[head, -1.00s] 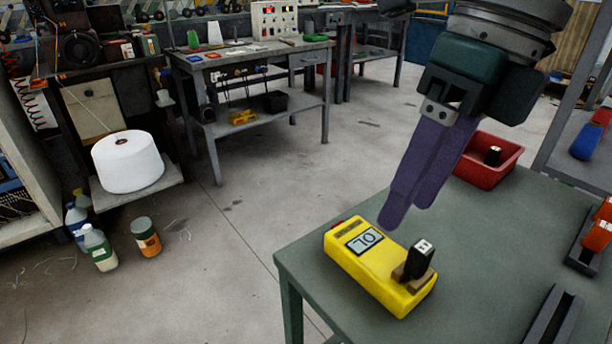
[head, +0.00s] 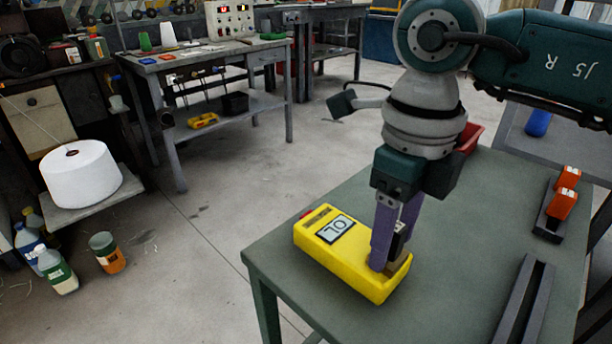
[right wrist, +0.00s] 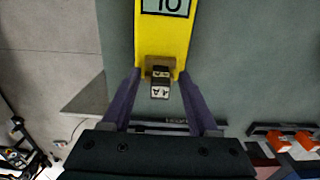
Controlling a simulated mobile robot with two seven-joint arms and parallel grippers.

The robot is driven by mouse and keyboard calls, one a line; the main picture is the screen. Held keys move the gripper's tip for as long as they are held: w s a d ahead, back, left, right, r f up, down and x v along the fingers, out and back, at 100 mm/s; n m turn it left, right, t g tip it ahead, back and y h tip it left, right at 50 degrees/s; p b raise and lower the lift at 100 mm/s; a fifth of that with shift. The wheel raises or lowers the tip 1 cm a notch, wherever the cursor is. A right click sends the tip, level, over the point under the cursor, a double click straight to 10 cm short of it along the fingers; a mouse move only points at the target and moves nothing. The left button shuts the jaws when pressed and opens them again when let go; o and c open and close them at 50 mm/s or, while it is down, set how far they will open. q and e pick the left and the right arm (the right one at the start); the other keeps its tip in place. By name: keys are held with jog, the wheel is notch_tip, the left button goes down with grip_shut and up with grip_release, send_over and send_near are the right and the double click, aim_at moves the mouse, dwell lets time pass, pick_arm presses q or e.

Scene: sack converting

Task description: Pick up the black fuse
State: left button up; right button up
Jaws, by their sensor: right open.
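The black fuse (right wrist: 160,87) stands upright in a tan holder (right wrist: 160,64) on the end of the yellow tester (head: 335,255), whose display reads like "OL". The tester lies on the green table near its left edge. My right gripper (head: 392,262) points down over the tester's near end; its purple fingers partly hide the fuse (head: 399,238) in the head view. In the right wrist view the fingers (right wrist: 160,92) are open, one on each side of the fuse, with gaps between. My left gripper is not in view.
A red bin (head: 468,138) is partly hidden behind my right arm. Orange-topped pieces on a dark rack (head: 547,224) and a dark channel (head: 523,305) lie on the right of the green table (head: 460,260). The table's middle is clear.

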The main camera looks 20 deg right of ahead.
grip_shut()
dwell(0.4)
